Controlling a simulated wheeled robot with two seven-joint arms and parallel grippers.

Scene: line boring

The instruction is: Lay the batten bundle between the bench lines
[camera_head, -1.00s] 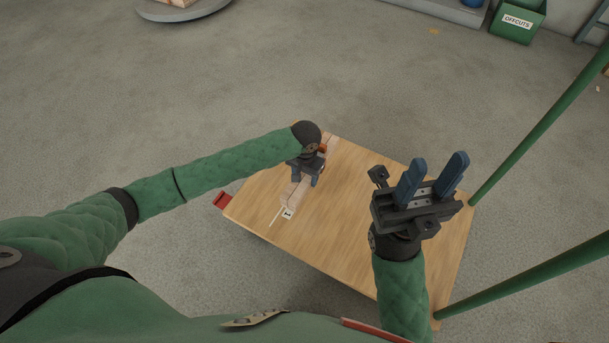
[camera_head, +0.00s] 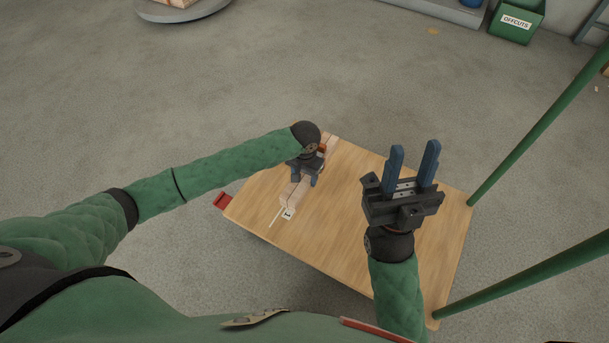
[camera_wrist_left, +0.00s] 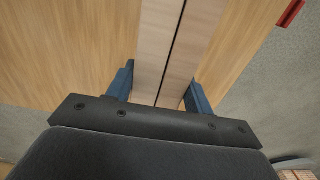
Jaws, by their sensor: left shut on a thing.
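The batten bundle (camera_head: 293,193) is pale wood strips side by side, on or just above the wooden bench top (camera_head: 340,231) near its left edge. My left gripper (camera_head: 306,176) is shut on it from above. In the left wrist view the blue fingers (camera_wrist_left: 158,88) stand on both sides of the bundle (camera_wrist_left: 176,45), and a dark seam runs along its middle. A white label marked 1 (camera_head: 287,214) and a thin pale line (camera_head: 274,217) show at its near end. My right gripper (camera_head: 412,168) is open and empty above the right part of the bench.
A red piece (camera_head: 221,201) sticks out at the bench's left corner. Green poles (camera_head: 530,135) stand at the bench's right side. A green OFFCUTS bin (camera_head: 517,22) and a round grey platform (camera_head: 184,10) are far off. The middle of the bench is clear.

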